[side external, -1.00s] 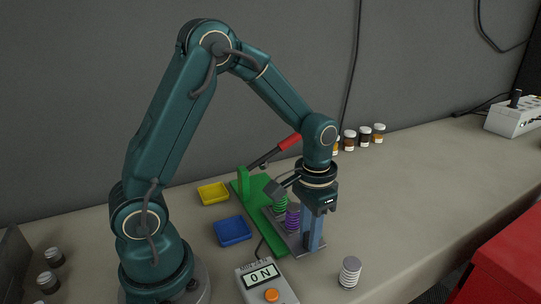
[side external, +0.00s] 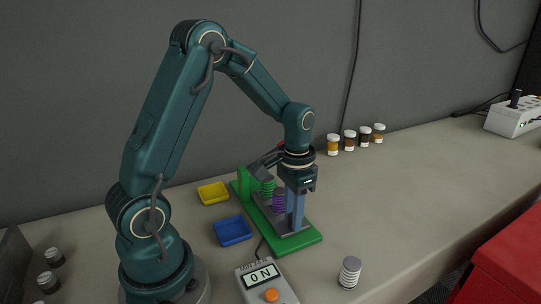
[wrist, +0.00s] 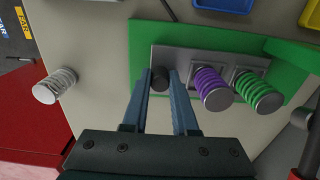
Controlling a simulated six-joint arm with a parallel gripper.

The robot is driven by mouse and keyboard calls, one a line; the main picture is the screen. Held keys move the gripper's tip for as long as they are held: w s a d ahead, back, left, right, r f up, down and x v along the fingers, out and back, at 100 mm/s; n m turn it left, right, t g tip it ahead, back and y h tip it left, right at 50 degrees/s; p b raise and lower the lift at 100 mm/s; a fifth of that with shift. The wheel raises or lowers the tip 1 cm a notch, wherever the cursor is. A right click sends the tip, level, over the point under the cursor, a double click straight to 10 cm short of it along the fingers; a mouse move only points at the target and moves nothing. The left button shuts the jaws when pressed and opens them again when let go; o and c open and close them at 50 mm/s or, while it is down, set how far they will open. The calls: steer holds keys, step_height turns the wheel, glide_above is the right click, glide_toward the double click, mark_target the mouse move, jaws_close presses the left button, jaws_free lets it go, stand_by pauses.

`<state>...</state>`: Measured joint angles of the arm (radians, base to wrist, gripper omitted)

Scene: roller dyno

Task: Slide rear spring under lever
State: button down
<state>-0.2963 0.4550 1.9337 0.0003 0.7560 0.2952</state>
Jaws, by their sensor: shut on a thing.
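My gripper (side external: 295,222) is shut on a dark round knob (wrist: 159,78) at the near end of a grey metal slide (side external: 284,243). The slide sits on a green base (side external: 312,240) and carries two upright springs. The purple spring (side external: 279,202) is nearer my gripper; the green spring (side external: 268,188) is the rear one. Both also show in the wrist view, purple (wrist: 213,90) and green (wrist: 258,91). The dark lever (side external: 261,171) is just above the green spring in the side view; whether they touch I cannot tell. My wrist mostly hides its red handle.
A loose white spring (side external: 349,272) stands on the bench at the near right. Blue (side external: 233,231) and yellow (side external: 213,193) trays lie left of the base. Several jars (side external: 350,140) stand along the wall.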

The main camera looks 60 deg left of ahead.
steer(key=shift+a, duration=1.5)
steer(key=c, duration=0.7)
jaws_free()
steer(key=shift+r, duration=2.6)
steer(key=shift+d, duration=0.1)
